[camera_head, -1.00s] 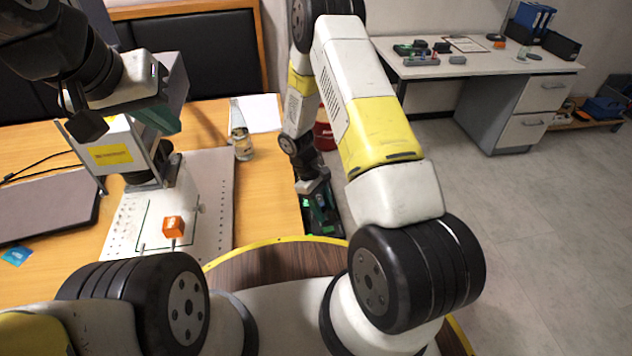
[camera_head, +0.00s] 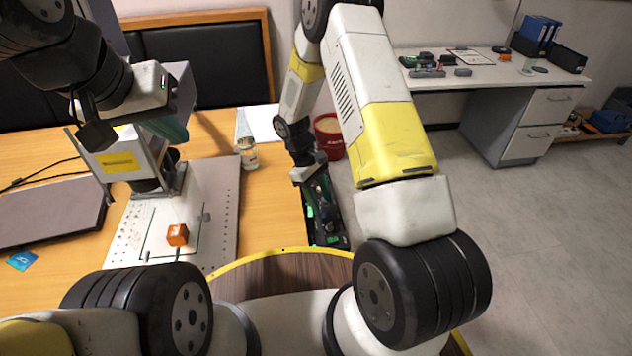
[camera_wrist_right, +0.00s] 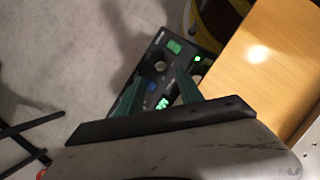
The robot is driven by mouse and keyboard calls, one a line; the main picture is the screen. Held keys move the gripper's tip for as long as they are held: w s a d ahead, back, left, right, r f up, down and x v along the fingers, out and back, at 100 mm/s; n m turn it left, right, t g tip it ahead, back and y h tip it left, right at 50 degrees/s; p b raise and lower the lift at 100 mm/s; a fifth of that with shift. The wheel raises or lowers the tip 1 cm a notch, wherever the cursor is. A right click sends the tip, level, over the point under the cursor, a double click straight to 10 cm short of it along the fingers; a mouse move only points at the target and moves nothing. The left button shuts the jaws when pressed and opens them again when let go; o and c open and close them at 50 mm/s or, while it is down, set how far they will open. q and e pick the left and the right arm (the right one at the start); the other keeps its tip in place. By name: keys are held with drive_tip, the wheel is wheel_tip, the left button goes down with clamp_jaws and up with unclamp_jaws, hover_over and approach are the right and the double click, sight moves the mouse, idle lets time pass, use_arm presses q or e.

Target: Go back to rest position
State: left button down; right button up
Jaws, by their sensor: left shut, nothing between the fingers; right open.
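My left gripper (camera_head: 172,130) hangs over the laser marker (camera_head: 118,163), a white unit with a yellow label; its greenish fingers look shut, with nothing seen in them. An orange block (camera_head: 177,235) sits on the white perforated plate (camera_head: 222,200) in front of the marker, apart from both grippers. My right gripper (camera_head: 316,190) points down beyond the table's right edge, in front of a black box (camera_head: 330,240) with green lights. In the right wrist view its two teal fingers (camera_wrist_right: 160,95) are spread and the box (camera_wrist_right: 207,60) shows behind them, with no object held.
A glass jar (camera_head: 249,155) and white paper (camera_head: 258,123) are on the wooden table (camera_head: 272,205), near my right arm. A dark flat pad (camera_head: 50,210) and blue card (camera_head: 22,260) lie at left. A red bin (camera_head: 329,140) stands behind my right forearm.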

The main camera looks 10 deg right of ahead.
drive_tip(key=shift+r, duration=0.1)
idle(0.3)
drive_tip(key=s+d+r+m+t+y, duration=0.1)
drive_tip(key=s+r+m+t+y, duration=0.1)
drive_tip(key=r, duration=1.1)
drive_tip(key=s+d+r+m+t+y, duration=0.1)
drive_tip(key=s+r+m+t, duration=0.15)
drive_tip(key=r, duration=0.95)
drive_tip(key=s+r+m+t+y, duration=0.2)
drive_tip(key=s+r+m+t, duration=0.2)
drive_tip(key=s+r, duration=0.9)
drive_tip(key=shift+s+d+r+t+y, duration=0.2)
drive_tip(key=shift+s+t+y, duration=0.1)
drive_tip(key=shift+s+t, duration=0.2)
